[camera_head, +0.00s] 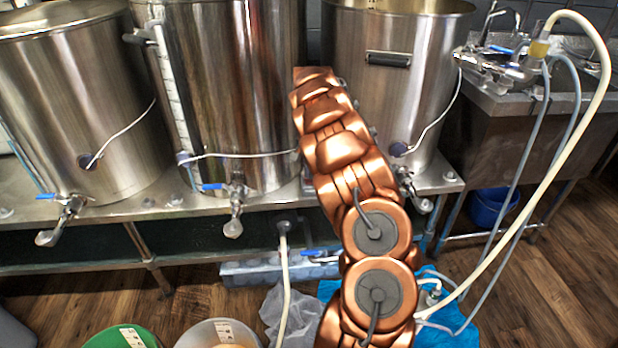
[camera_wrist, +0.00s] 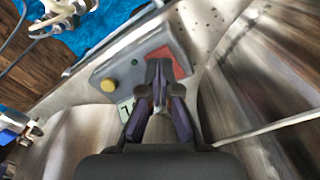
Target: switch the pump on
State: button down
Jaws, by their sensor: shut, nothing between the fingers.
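A grey control box (camera_wrist: 140,72) lies across the upper middle of the wrist view, on the metal bench between the kettles. It bears a round yellow knob or lamp (camera_wrist: 107,85) at its left and a red square part (camera_wrist: 181,64) at its right. My gripper (camera_wrist: 158,64) is shut and empty, its fingertips over the box, close to the red part and partly hiding it. I cannot tell whether they touch it. In the head view my arm hides the gripper and box. Metal fittings (camera_wrist: 66,10), perhaps of the pump, show above a blue cloth (camera_wrist: 100,30).
Steel kettles (camera_head: 70,110), (camera_head: 240,100), (camera_head: 400,80) with blue-handled valves stand on a metal bench (camera_head: 130,208). A sink (camera_head: 560,95) is at right. Hoses (camera_head: 560,140) hang down to the blue cloth. Buckets (camera_head: 120,338) and a plastic bag stand at the front.

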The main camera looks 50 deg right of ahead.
aim_at(309, 180)
jog(key=shift+f, duration=0.9)
jog(key=shift+r, duration=0.15)
jog(key=shift+r+p, duration=1.35)
jog(key=shift+r, duration=1.55)
